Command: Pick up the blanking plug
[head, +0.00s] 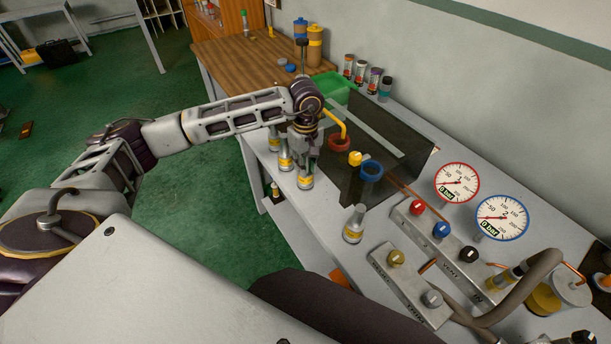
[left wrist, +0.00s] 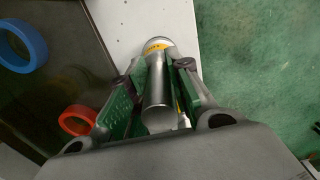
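Several silver, bottle-shaped metal pieces with yellow bands stand on the bench; I cannot tell which is the blanking plug. One (head: 305,178) is directly below my left gripper (head: 304,158), which points down from the arm. In the left wrist view this silver piece (left wrist: 158,88) stands between the two fingers of my left gripper (left wrist: 160,72), its yellow band at the far end. The fingers are close on both sides; contact is not clear. Another such piece (head: 353,225) stands apart, nearer me. My right gripper is out of view.
Gauges (head: 457,182) and a valve block (head: 436,232) are farther right. A green bin (head: 335,84) is behind. The green floor lies left of the bench.

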